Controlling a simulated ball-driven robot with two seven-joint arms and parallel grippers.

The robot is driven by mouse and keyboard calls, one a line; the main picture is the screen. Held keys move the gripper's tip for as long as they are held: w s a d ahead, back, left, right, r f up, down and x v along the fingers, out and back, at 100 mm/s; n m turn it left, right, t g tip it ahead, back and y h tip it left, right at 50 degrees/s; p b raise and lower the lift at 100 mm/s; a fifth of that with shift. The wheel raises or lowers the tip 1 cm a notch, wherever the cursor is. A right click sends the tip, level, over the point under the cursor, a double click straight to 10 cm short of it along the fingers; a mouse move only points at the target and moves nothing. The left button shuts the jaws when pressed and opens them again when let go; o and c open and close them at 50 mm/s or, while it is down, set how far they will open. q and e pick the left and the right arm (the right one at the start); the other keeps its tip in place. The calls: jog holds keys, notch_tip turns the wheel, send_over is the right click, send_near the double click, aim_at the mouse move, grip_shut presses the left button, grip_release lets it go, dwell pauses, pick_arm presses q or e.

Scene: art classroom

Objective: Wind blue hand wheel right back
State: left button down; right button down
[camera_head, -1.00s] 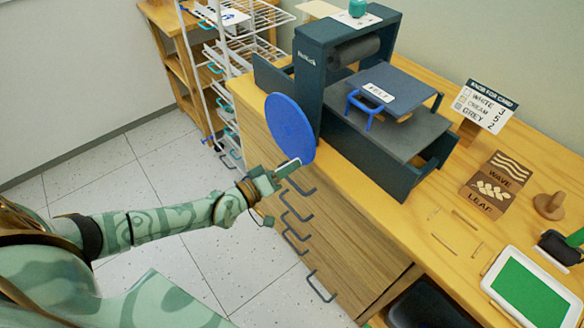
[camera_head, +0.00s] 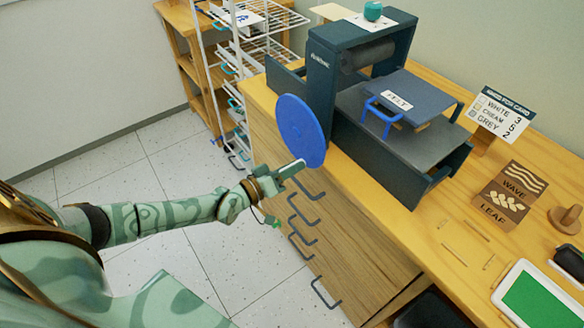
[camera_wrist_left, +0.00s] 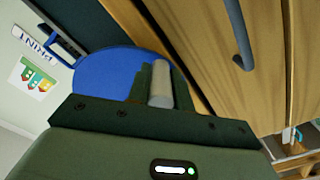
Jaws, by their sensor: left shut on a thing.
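The blue hand wheel (camera_head: 301,130) is a disc on the near side of the dark blue press (camera_head: 318,88). My left gripper (camera_head: 290,170) is at the wheel's lower edge, shut on its pale handle. In the left wrist view the pale cylindrical handle (camera_wrist_left: 161,84) stands at the jaws of my left gripper (camera_wrist_left: 158,92), in front of the blue disc (camera_wrist_left: 105,72). The press bed (camera_head: 440,150) extends to the right of the roller (camera_head: 368,54), with a felt-labelled board (camera_head: 415,92) on it. My right gripper is not in view.
The wooden counter (camera_head: 400,222) has drawer handles (camera_head: 305,212) on its front, below the wheel. A wire rack (camera_head: 225,75) stands behind at left. Floor at left is clear.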

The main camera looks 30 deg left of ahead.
pick_arm(q)
jog(key=c, duration=1.3)
grip_release()
jog(key=shift+a, duration=0.15)
jog(key=shift+o, duration=0.2)
jog(key=p+v, duration=0.3)
jog(key=v, duration=1.3)
jog(key=shift+s, duration=0.15)
